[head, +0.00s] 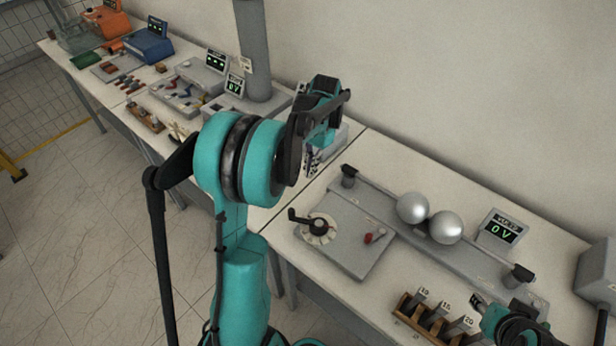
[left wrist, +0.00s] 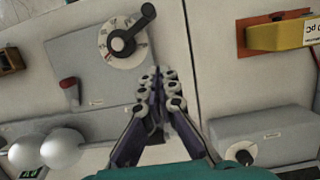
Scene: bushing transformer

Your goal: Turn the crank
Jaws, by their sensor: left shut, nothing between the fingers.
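The crank (head: 308,222) is a black handle on a white round dial, mounted on a grey box on the table. In the left wrist view the crank (left wrist: 128,35) and its dial are at the upper middle. My left gripper (head: 312,163) is up and behind the crank in the head view, apart from it. In the left wrist view its fingers (left wrist: 160,92) are together with nothing between them, below and right of the dial. My right gripper (head: 484,305) shows partly at the bottom right, near a wooden rack; its fingers are unclear.
A red lever (head: 374,236) stands on the same grey box (head: 345,250). Two metal spheres (head: 430,217) and a 0 V display (head: 499,231) are to the right. The wooden rack (head: 428,325) is at the front. More apparatus fills the table at left. A yellow device (left wrist: 290,33) shows in the left wrist view.

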